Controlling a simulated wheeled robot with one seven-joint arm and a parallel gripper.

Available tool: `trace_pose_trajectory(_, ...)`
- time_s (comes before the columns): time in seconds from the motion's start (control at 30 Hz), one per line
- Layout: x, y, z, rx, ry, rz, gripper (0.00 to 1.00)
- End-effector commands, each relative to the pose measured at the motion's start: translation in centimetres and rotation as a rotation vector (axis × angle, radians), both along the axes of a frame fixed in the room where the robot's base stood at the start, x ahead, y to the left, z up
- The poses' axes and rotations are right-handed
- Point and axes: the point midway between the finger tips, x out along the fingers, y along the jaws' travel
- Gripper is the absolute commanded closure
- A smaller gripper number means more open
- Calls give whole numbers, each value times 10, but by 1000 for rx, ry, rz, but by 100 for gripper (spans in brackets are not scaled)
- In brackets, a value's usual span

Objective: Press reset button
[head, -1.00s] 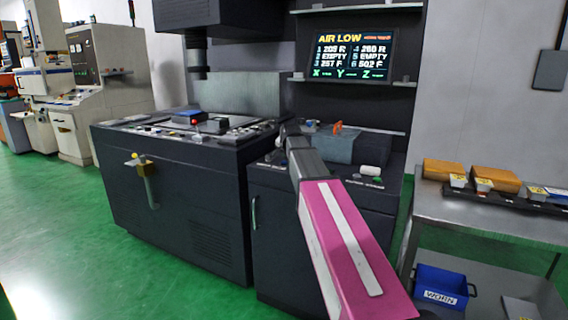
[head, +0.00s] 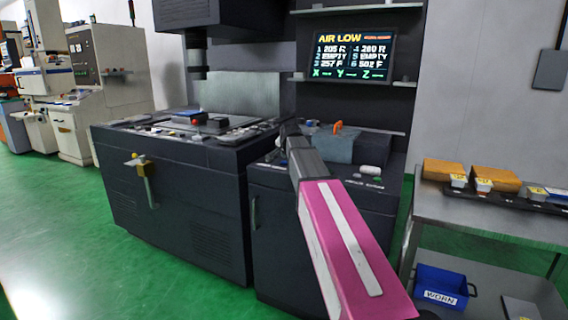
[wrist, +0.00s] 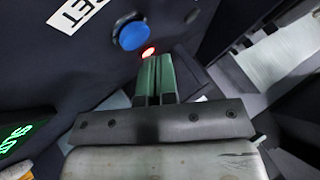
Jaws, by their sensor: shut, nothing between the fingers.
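A small red light (wrist: 148,52) glows just below and right of the button. My gripper (wrist: 154,62) is shut and empty, its green fingers side by side. The fingertips are close to the red light and a little to the side of the button; I cannot tell how far they are from the panel. In the head view my arm's own links hide the gripper and the button. The machine's screen (head: 351,58) reads "AIR LOW".
A metal table (head: 480,222) with boxes stands at right, with a blue "WORN" bin (head: 440,287) below. The green floor (head: 60,230) is clear at left.

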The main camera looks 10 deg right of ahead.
Motion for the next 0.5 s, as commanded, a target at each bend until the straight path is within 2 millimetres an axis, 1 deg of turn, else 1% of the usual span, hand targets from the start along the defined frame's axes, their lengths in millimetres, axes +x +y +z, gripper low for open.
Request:
trace_pose_trajectory(0.33,0,0,-8,0,0,0,100)
trace_pose_trajectory(0.5,0,0,-8,0,0,0,100)
